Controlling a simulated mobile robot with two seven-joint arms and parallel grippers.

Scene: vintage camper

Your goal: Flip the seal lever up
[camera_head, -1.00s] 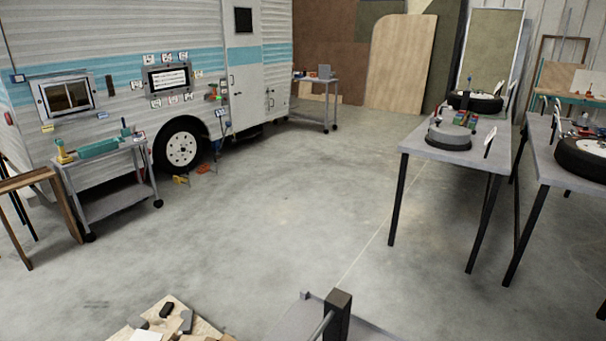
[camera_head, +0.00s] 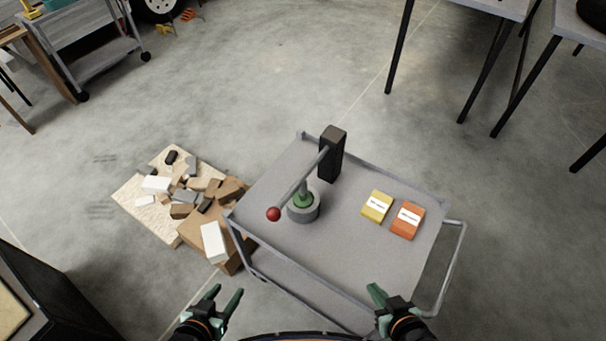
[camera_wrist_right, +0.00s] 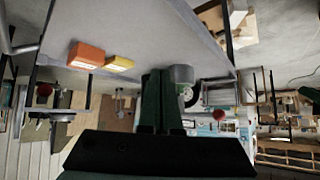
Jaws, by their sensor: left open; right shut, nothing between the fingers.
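The seal lever (camera_head: 301,180) is a grey rod with a red ball (camera_head: 273,214) at its near-left end, hinged at a dark post (camera_head: 332,153) on a grey cart. It slopes down toward the ball, over a green and grey round piece (camera_head: 303,205). My left gripper (camera_head: 226,294) is open and empty, left of the cart's near edge. My right gripper (camera_head: 378,294) is shut and empty at the cart's near side, apart from the lever. In the right wrist view, the shut fingers (camera_wrist_right: 161,100) partly cover the round piece (camera_wrist_right: 182,76).
A yellow box (camera_head: 376,206) and an orange box (camera_head: 407,220) lie on the right half of the cart (camera_head: 330,245). A pile of scrap blocks (camera_head: 190,200) lies on the floor left of it. Tables stand behind right. The floor beyond the cart is open.

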